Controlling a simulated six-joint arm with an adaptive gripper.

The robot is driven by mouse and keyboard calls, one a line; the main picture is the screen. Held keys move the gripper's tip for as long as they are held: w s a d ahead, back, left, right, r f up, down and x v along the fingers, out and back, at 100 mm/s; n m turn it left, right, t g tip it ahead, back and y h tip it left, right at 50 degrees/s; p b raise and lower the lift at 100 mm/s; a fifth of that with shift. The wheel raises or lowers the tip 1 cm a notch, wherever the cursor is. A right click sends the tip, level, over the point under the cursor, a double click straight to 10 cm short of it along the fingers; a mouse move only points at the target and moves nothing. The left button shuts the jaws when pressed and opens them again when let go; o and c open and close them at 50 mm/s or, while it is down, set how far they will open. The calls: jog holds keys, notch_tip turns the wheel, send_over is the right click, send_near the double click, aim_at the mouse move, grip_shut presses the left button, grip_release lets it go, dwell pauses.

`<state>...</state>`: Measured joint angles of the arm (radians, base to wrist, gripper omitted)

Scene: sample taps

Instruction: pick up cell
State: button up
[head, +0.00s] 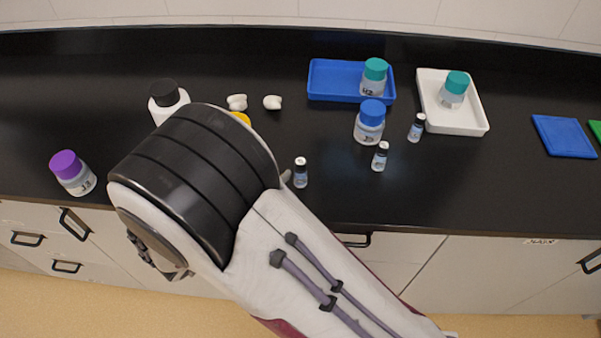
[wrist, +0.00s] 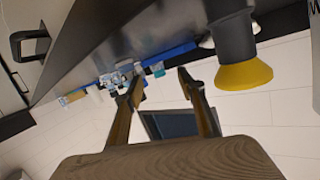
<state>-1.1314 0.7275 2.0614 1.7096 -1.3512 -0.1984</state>
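No item in view is clearly marked as the cell, so I cannot tell which one it is. My gripper (wrist: 160,77) shows in the wrist view with its two fingers apart and nothing between them. In the head view my arm hides it. A grey item with a flared yellow end (wrist: 243,76) hangs into the wrist view, right of the fingers and apart from them. In the head view only a bit of yellow (head: 241,118) shows behind my arm.
The black counter (head: 480,185) holds a purple-capped jar (head: 74,175), a black-capped white bottle (head: 167,101), two small white pieces (head: 237,102) (head: 272,102) and a blue-capped jar (head: 369,124). The blue tray (head: 325,82) and white tray (head: 468,123) each hold a teal-capped jar. A blue mat (head: 564,137) lies right.

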aim_at(297, 174)
jog(key=s, duration=0.1)
jog(key=s+t+h, duration=0.1)
jog(key=s, duration=0.1)
jog(key=s+d+h, duration=0.1)
jog(key=s, duration=0.1)
jog(key=shift+s+d+f+n, duration=0.1)
jog(key=shift+s+f+n, duration=0.05)
jog(key=shift+f+n, duration=0.2)
jog(key=shift+s+d+t+h, duration=0.15)
jog(key=shift+s+t+h, duration=0.25)
jog(key=shift+s+h, duration=0.15)
jog(key=shift+r, duration=0.1)
jog(key=shift+x, duration=1.3)
jog(key=shift+x, duration=2.6)
grip_shut()
